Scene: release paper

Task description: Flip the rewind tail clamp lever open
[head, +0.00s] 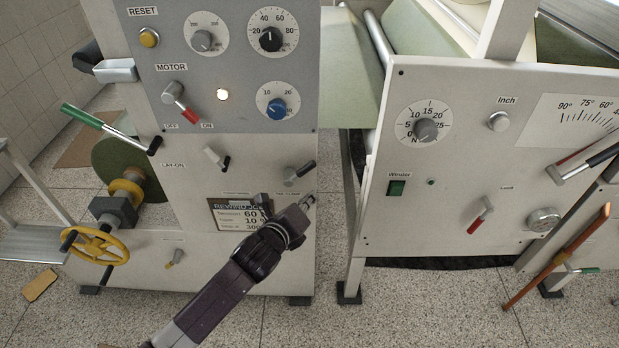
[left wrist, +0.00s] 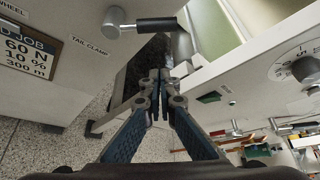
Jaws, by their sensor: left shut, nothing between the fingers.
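The tail clamp lever (head: 300,173) is a short grey hub with a black handle on the rewind cabinet's face (head: 180,200), above the TAIL CLAMP label. In the left wrist view the lever's black handle (left wrist: 157,24) points right from its round grey hub. My left gripper (head: 307,201) is shut and empty, just below the lever in the head view. In the left wrist view its closed fingertips (left wrist: 160,76) sit below the handle in the picture, with a visible gap. My left forearm and gripper partly cover the REWIND JOB display (head: 228,214). My right gripper is not in view.
The cabinet also bears a red MOTOR lever (head: 188,115), a small lay-on lever (head: 217,159) and a yellow handwheel (head: 87,245). The winder panel (head: 460,190) stands to the right, across a gap. A copper-coloured bar (head: 560,255) leans at far right.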

